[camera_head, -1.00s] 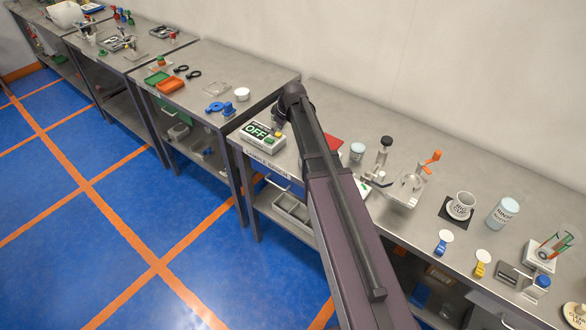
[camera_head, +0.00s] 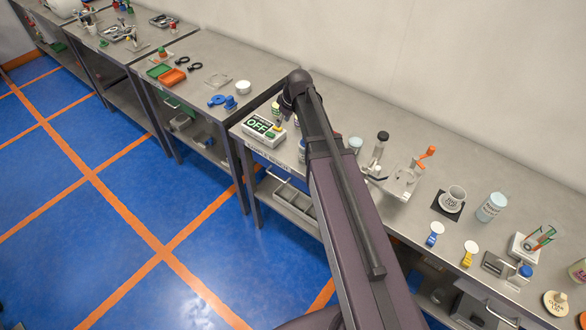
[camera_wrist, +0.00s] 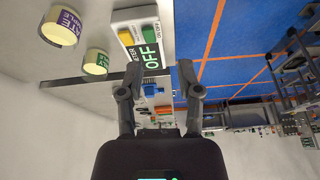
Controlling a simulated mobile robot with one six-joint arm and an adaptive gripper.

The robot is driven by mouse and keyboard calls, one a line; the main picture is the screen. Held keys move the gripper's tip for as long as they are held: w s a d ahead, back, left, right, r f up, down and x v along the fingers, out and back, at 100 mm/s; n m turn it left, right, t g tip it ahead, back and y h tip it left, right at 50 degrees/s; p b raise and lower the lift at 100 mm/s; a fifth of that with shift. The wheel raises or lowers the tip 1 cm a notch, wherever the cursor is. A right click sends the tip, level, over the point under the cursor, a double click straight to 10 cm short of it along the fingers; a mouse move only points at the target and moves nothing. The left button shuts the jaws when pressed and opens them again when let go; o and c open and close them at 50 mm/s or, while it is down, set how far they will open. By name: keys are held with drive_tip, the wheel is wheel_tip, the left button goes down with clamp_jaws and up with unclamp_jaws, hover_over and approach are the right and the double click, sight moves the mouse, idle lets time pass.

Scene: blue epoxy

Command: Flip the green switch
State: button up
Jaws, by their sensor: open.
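The green switch (camera_head: 270,134) sits on a pale control box (camera_head: 251,140) at the left end of the near bench. A yellow switch (camera_head: 278,126) is beside it, and the box's dark display reads OFF. In the wrist view the green switch (camera_wrist: 148,34) and the yellow switch (camera_wrist: 126,37) show beyond my fingers. My gripper (camera_wrist: 158,72) is open and empty, its fingers apart from the switch. In the head view my arm largely hides my gripper.
Labelled containers (camera_wrist: 95,62) stand close beside the box. Blue floor is open at left.

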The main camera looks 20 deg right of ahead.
drive_tip(key=s+a+m+g+h, duration=0.1)
drive_tip(key=s+m, duration=0.2)
drive_tip(key=s, duration=0.7)
drive_tip(key=s+a+f+m+g+h, duration=0.1)
drive_tip(key=s+m+g, duration=0.1)
drive_tip(key=s, duration=0.9)
drive_tip(key=shift+a+f+m, duration=0.3)
drive_tip(key=shift+m, duration=0.3)
drive_tip(key=shift+s, duration=0.15)
